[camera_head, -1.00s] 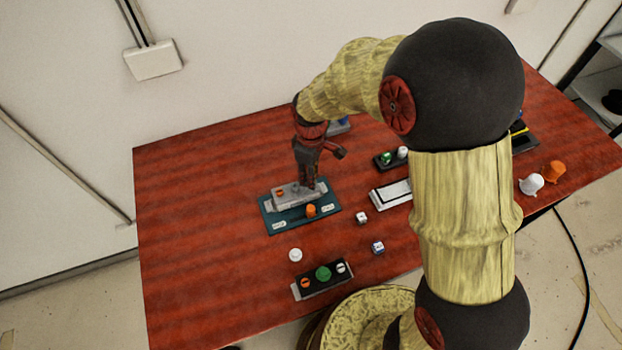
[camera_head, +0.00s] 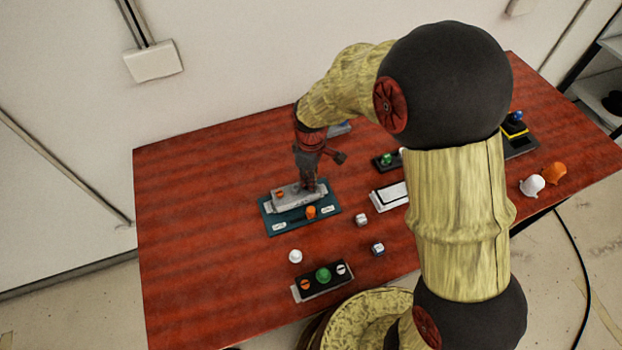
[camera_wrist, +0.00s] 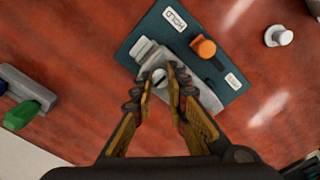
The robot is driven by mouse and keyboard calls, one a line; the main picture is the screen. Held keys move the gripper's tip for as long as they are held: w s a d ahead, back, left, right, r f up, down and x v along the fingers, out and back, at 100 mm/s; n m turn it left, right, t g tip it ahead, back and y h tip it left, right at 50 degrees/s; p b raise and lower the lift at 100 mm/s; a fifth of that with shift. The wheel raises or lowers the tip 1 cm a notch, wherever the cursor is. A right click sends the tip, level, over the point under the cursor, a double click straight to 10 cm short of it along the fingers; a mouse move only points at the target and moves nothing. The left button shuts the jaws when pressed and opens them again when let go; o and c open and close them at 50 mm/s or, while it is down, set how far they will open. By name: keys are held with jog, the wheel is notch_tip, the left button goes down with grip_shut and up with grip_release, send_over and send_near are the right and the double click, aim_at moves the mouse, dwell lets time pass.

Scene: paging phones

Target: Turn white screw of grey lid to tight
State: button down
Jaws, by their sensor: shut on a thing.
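The grey lid (camera_head: 290,199) sits on a teal base plate (camera_head: 264,211) on the table; it also shows in the wrist view (camera_wrist: 146,50). An orange screw (camera_head: 279,194) is at the lid's left end in the head view. The white screw (camera_wrist: 159,76) shows its slotted top in the wrist view, at the lid's near end. My gripper (camera_wrist: 164,82) points down with its fingertips shut on the white screw. In the head view my gripper (camera_head: 308,188) hides that screw. I cannot tell how tight it is.
An orange knob (camera_head: 311,211) stands on the teal plate beside the lid. The table's left side is clear.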

jog(key=shift+m, duration=0.3)
jog(key=m+p, duration=0.2)
jog(key=m, duration=0.1)
jog(key=shift+r+m, duration=0.1)
jog(key=shift+m, duration=0.2)
jog(key=m+p, duration=0.1)
jog(key=m, duration=0.3)
jog(key=shift+m, duration=0.3)
jog(key=m+p, duration=0.1)
jog(key=m, duration=0.3)
jog(key=shift+p, duration=0.3)
jog(key=shift+m+p, duration=0.45)
jog(key=shift+m, duration=2.05)
jog(key=c, duration=2)
grip_release()
